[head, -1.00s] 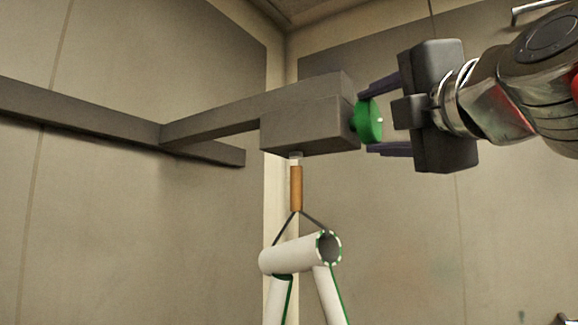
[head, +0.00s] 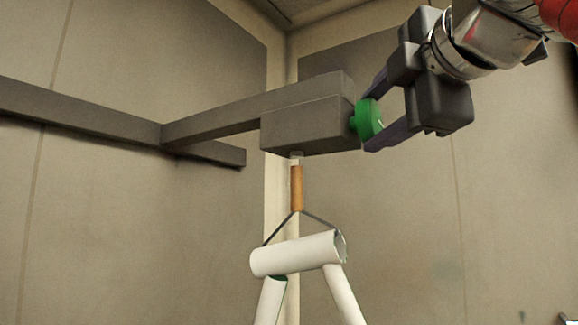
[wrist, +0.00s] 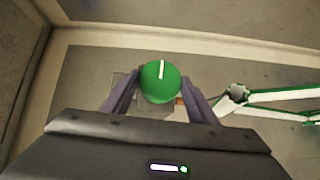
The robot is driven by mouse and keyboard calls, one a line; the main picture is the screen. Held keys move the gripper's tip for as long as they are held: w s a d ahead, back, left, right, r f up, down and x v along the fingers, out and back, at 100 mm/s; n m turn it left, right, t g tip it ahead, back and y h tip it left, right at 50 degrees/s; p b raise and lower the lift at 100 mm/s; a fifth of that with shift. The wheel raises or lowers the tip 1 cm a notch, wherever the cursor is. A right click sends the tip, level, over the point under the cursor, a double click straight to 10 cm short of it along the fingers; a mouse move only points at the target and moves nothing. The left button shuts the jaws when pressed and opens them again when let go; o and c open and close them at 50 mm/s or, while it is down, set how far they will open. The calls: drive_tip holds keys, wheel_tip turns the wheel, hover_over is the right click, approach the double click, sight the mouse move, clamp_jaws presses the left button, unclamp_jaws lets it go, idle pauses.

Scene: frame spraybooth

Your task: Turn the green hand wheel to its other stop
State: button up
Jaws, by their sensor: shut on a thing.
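The green hand wheel (head: 368,119) sits on the right end of a grey box (head: 308,122) at the end of a grey beam. My gripper (head: 374,112) comes in from the upper right, tilted, with one purple-grey finger above the wheel and one below. In the wrist view the wheel (wrist: 160,82) lies between the two fingers (wrist: 160,92), which are shut on it. A white line on the wheel's face points up, slightly right, in that view. The wheel's rim is partly hidden by the fingers in the head view.
A white tube frame (head: 296,256) hangs under the box from an orange-brown rod (head: 296,188) by a dark wire. The grey beam (head: 215,115) runs left to a wall rail (head: 90,118). Booth walls stand behind. The space right of the hanging frame looks clear.

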sight(375, 119)
drive_tip(key=shift+w+m+g, duration=0.15)
drive_tip(key=shift+m+g, duration=0.85)
drive_tip(key=shift+g, duration=0.2)
idle(0.6)
drive_tip(key=o, duration=1)
drive_tip(key=shift+r, duration=0.15)
drive_tip(key=shift+s, duration=0.3)
drive_tip(key=shift+v, duration=2.25)
drive_tip(key=shift+s+d, duration=0.2)
drive_tip(key=shift+s, duration=0.6)
drive_tip(key=shift+s+d, duration=0.15)
drive_tip(key=shift+s, duration=0.65)
drive_tip(key=shift+s+d, duration=0.2)
drive_tip(key=shift+s, duration=0.6)
drive_tip(key=s+d, duration=0.1)
drive_tip(key=s, duration=0.5)
drive_tip(key=shift+s, duration=0.4)
